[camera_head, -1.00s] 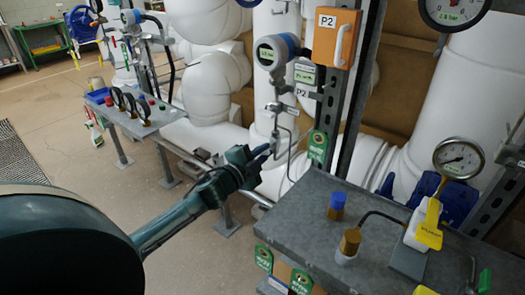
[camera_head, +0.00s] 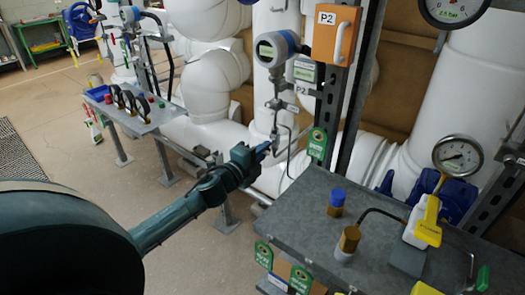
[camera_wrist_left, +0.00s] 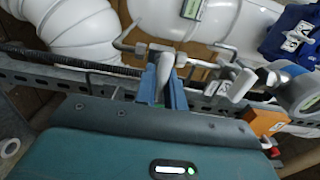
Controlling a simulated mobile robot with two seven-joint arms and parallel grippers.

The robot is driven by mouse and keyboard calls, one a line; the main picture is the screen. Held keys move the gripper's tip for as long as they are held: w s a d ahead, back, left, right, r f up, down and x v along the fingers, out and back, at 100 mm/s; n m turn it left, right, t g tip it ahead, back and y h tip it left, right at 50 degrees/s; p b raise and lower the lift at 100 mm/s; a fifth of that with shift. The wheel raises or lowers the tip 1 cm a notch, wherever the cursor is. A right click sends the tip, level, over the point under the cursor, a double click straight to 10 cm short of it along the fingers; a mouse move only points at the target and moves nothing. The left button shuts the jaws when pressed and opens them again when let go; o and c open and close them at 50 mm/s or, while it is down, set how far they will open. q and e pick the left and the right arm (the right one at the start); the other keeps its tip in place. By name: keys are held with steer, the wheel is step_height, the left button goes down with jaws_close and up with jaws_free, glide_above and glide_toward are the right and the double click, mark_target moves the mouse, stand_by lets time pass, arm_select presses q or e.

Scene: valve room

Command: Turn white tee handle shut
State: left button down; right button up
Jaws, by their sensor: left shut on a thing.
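My left gripper (camera_head: 266,148) reaches to the thin steel tubing below the round blue-rimmed transmitter. In the left wrist view its blue fingers (camera_wrist_left: 164,92) are closed around a pale, slim piece, which I take as the white tee handle (camera_wrist_left: 165,68). The handle's upper end sticks out beyond the fingers. The rest is hidden between them. In the head view the handle is too small and covered to make out clearly. My right gripper is not in view.
The transmitter (camera_head: 276,48) and an orange P2 box (camera_head: 335,35) are above the gripper. A grey bench (camera_head: 315,215) with a gauge (camera_head: 457,156) stands at right. Another pale handle-like piece (camera_wrist_left: 241,85) is right of the fingers in the wrist view. Open floor lies left.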

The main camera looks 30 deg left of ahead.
arm_select(q)
steer(key=c, duration=1.5)
jaws_free()
steer(key=s, duration=0.8)
steer(key=s+a+b, duration=0.1)
steer(key=s, duration=0.4)
steer(key=shift+s, duration=0.1)
